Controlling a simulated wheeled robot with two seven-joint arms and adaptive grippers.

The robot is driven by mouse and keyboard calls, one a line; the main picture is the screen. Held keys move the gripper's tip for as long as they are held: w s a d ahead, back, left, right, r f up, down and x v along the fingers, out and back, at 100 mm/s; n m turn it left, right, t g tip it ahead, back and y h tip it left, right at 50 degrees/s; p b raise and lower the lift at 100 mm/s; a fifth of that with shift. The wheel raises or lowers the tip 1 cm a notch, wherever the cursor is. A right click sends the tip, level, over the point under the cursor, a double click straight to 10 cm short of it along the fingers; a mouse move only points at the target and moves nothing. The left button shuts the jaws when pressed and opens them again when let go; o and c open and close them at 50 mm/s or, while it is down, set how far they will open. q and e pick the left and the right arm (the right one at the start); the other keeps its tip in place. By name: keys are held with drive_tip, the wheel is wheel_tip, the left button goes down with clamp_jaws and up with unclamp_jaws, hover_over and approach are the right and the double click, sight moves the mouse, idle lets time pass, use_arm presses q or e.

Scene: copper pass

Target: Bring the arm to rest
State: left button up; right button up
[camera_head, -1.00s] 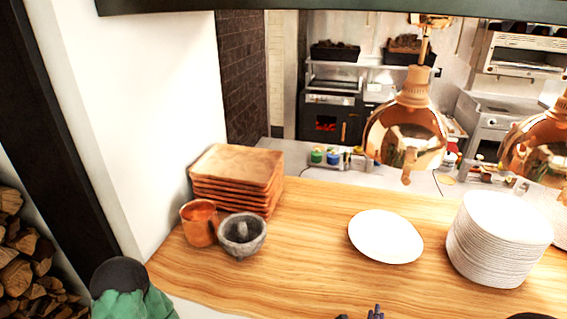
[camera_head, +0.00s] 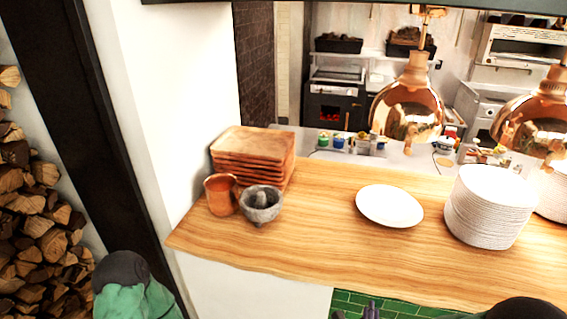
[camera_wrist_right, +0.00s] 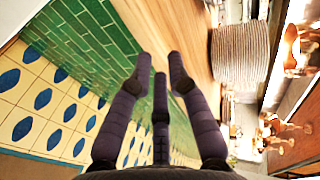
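My right gripper (camera_wrist_right: 160,66) shows in the right wrist view with its dark purple fingers spread apart and nothing between them. It points past the edge of the wooden counter (camera_wrist_right: 190,40), over the green tiled front, and I see no contact. In the head view only its fingertips (camera_head: 371,311) show at the bottom edge, in front of the counter (camera_head: 320,225). My left arm shows at the lower left of the head view, but its gripper is out of view.
On the counter stand square terracotta plates (camera_head: 252,155), a copper cup (camera_head: 221,195), a stone mortar (camera_head: 261,205), a white plate (camera_head: 390,206) and a stack of white plates (camera_head: 488,210). Copper lamps (camera_head: 407,108) hang above. Firewood (camera_head: 40,220) is stacked at left.

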drive_tip(key=s+a+f+n+g+y+b, duration=0.25)
drive_tip(key=a+f+n, duration=0.2)
drive_tip(key=f, duration=0.55)
drive_tip(key=s+a+f+n+g+y+b, duration=0.1)
drive_tip(key=a+f+n+g+y+b, duration=0.25)
drive_tip(key=f, duration=0.65)
drive_tip(key=s+a+f+n+g+y+b, duration=0.1)
drive_tip(key=s+a+f+n+g, duration=0.2)
drive_tip(key=s+f+n, duration=0.2)
drive_tip(key=s+a+f+n+g+y+b, duration=0.1)
drive_tip(key=s+a+f+n+g, duration=0.2)
drive_tip(key=s+f, duration=0.4)
drive_tip(key=shift+f+n+g+y, duration=0.35)
drive_tip(key=shift+f+n, duration=0.2)
drive_tip(key=shift+n, duration=0.35)
drive_tip(key=shift+w, duration=0.1)
